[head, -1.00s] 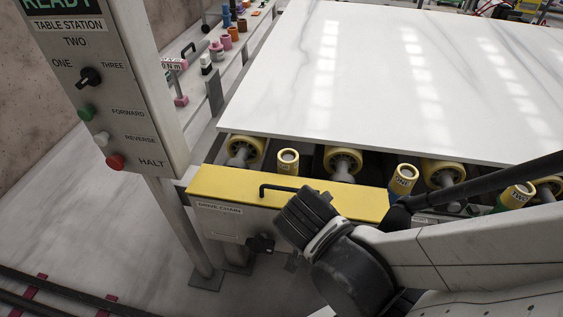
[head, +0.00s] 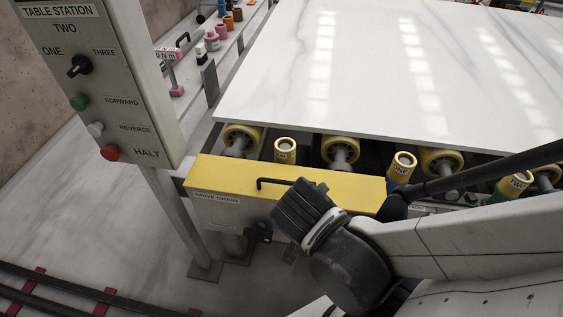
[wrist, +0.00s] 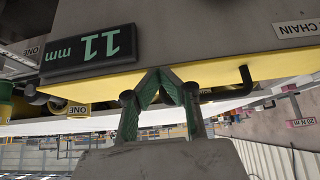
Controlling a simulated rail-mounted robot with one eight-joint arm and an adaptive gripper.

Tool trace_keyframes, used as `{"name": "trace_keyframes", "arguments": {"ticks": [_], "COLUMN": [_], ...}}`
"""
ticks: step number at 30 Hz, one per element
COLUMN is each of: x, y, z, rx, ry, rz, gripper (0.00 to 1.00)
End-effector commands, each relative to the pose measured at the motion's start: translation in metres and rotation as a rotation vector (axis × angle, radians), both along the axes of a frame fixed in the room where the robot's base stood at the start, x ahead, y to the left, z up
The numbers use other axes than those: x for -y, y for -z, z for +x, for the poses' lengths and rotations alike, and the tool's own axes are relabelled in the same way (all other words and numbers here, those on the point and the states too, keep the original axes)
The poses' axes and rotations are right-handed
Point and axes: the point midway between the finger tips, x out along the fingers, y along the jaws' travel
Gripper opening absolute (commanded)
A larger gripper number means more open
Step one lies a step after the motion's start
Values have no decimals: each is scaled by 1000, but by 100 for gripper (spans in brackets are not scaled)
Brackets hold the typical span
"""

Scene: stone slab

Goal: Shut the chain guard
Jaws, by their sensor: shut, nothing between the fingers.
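The chain guard is a yellow cover (head: 225,174) with a black bar handle (head: 275,182), above a grey front labelled DRIVE CHAIN. It lies along the near edge of the roller table; I cannot tell whether it is fully seated. In the wrist view the yellow strip (wrist: 228,70) and the black handle (wrist: 236,91) show behind and right of my gripper. My gripper (wrist: 166,74) is shut and empty, its green-padded fingertips together in front of the yellow strip. Contact cannot be told. In the head view my dark wrist covers the guard's right part and hides the fingertips.
A white marble slab (head: 390,75) lies over yellow rollers (head: 340,150) behind the guard. Yellow-capped posts (head: 402,166) stand among them. A control panel (head: 105,80) stands at left. A black knob (head: 258,232) projects below the guard. The left floor is clear up to the rails.

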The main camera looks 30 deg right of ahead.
Motion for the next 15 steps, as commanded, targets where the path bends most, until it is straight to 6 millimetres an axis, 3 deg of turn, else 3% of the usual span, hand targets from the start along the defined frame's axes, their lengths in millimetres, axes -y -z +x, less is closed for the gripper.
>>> {"name": "trace_keyframes", "arguments": {"ticks": [15], "x": [-9], "y": [-19], "z": [-13], "rx": [0], "ry": [-2], "rz": [0], "gripper": [0]}}
